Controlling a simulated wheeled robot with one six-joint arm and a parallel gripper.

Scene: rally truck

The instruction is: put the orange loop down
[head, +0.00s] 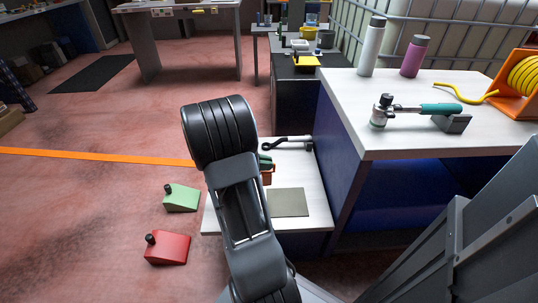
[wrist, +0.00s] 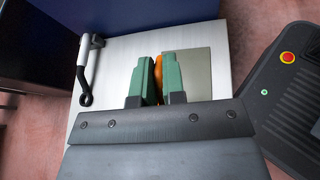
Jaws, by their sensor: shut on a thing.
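My gripper (head: 265,163) is over a low white bench top (head: 318,208). It is shut on the orange loop (head: 268,177), which is mostly hidden behind my arm. In the wrist view my gripper's green fingers (wrist: 158,68) have the orange loop (wrist: 164,66) between them, with only a narrow strip showing. A flat grey-green square pad (head: 288,203) lies on the bench top, just right of the fingers in the wrist view (wrist: 192,70). I cannot tell whether the loop touches the bench top.
A higher white-topped bench (head: 400,90) stands to the right with bottles and a torch-like tool (head: 440,110). Green (head: 182,198) and red (head: 168,247) wedges sit on the floor at left.

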